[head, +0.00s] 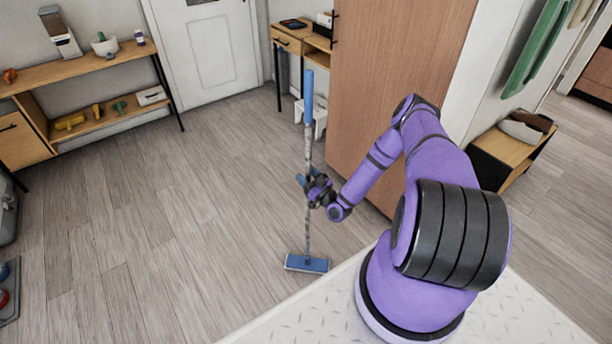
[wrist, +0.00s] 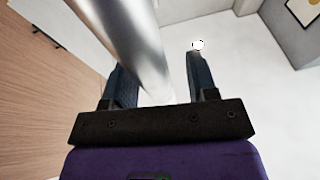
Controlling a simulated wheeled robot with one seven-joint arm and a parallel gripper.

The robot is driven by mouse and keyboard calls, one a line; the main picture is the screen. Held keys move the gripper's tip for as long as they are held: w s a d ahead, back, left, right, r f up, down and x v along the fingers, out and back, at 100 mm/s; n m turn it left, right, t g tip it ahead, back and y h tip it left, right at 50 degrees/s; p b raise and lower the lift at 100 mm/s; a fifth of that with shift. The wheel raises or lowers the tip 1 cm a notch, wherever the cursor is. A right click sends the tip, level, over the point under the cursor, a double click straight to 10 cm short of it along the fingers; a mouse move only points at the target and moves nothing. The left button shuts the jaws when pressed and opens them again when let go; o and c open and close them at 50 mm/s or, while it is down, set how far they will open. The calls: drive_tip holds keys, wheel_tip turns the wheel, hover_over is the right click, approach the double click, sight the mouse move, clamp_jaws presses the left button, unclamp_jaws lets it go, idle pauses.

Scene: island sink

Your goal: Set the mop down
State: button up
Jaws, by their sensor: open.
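The mop (head: 308,150) stands about upright, with a blue grip at the top, a grey pole and a flat blue head (head: 307,263) at floor level. My gripper (head: 308,185) is at the middle of the pole. In the wrist view the pole (wrist: 125,45) passes between or just in front of the two fingers of my gripper (wrist: 158,80). The fingers are apart, with a gap beside the pole on the right. Whether the left finger touches the pole I cannot tell.
A tall wooden cabinet (head: 385,70) stands right behind my arm. A small white stool (head: 318,115) is behind the pole. A wooden shelf (head: 90,60) with several items lines the left wall, near a white door (head: 205,50). The floor (head: 150,220) at left is clear.

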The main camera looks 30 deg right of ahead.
drive_tip(key=v, duration=1.1)
drive_tip(key=shift+s+f, duration=0.15)
drive_tip(key=shift+s, duration=0.2)
